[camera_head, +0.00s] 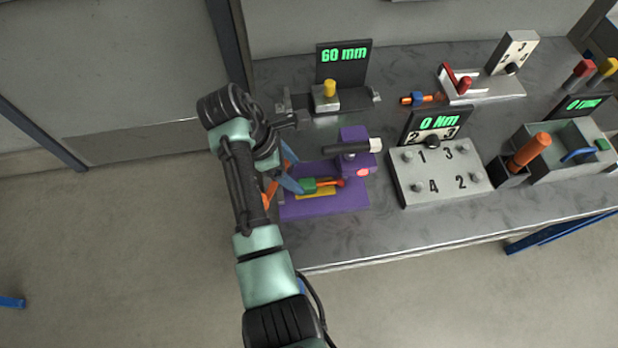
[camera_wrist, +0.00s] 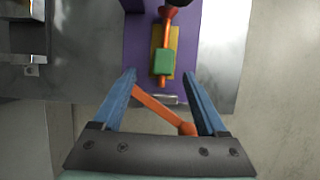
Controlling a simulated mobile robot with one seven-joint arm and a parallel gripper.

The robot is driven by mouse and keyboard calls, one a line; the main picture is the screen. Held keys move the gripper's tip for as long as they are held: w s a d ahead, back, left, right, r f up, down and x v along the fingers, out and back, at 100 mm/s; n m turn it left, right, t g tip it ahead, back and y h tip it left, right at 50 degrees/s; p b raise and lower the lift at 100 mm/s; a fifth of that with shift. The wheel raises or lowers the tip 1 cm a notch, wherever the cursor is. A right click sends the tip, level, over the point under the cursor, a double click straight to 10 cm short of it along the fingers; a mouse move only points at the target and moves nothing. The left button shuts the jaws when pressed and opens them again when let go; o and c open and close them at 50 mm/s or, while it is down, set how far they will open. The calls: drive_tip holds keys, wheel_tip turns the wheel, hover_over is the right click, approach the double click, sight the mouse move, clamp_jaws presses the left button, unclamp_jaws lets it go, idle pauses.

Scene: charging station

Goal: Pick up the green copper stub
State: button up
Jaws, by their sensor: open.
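The green copper stub is a green block on a thin copper-orange rod (camera_head: 308,186). It lies over a yellow strip (camera_head: 316,194) on a purple fixture (camera_head: 340,203). In the wrist view the green block (camera_wrist: 164,62) is just beyond my fingertips, roughly midway between them, with the rod running away from me toward a dark, blurred part. My gripper (camera_head: 294,174) is open, its blue fingers at the fixture's left side; they also show in the wrist view (camera_wrist: 160,76). An orange bar (camera_wrist: 160,108) slants between the fingers; I cannot tell what it belongs to.
The fixture's upright purple block (camera_head: 354,138) carries a dark handle with a pale end (camera_head: 374,146), right of the stub. A numbered panel (camera_head: 438,177) stands further right, and a 60 mm display (camera_head: 343,65) behind. The table's front edge is clear.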

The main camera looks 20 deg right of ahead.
sight(305, 183)
drive_tip(key=x, duration=0.5)
drive_tip(key=shift+s, duration=0.3)
drive_tip(key=shift+r, duration=0.1)
clamp_jaws()
